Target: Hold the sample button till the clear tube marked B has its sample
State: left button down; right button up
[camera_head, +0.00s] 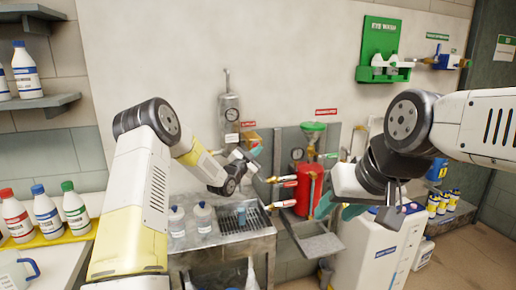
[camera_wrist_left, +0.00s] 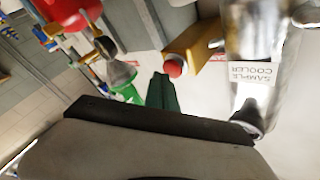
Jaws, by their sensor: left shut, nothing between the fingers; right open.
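The sample button is a red button (camera_wrist_left: 174,67) on a yellow box (camera_wrist_left: 197,47). The box also shows in the head view (camera_head: 249,134), beside the steel sample cooler (camera_head: 229,118). My left gripper (camera_head: 256,152) is shut and empty, its green fingertips just below the box. In the left wrist view its green fingers (camera_wrist_left: 162,93) end close beside the button; I cannot tell whether they touch it. A small blue-tinted vessel (camera_head: 241,216) stands at the sink grate; I cannot read a B or see its fill. My right gripper (camera_head: 338,208) is open and empty, right of the red tank.
A red tank (camera_head: 308,190) with a green funnel (camera_head: 313,127) stands right of the sink (camera_head: 245,232). Clear bottles (camera_head: 202,217) stand on the sink's left. Capped bottles (camera_head: 46,212) line the yellow shelf at left. A white cabinet (camera_head: 375,250) stands below my right arm.

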pick_arm(q)
jog(key=shift+s+d, duration=0.15)
jog(key=shift+s, duration=0.25)
jog(key=shift+s, duration=0.1)
jog(key=s, duration=0.1)
jog(key=s+d, duration=0.1)
jog(key=s, duration=0.2)
jog(key=shift+s+d, duration=0.3)
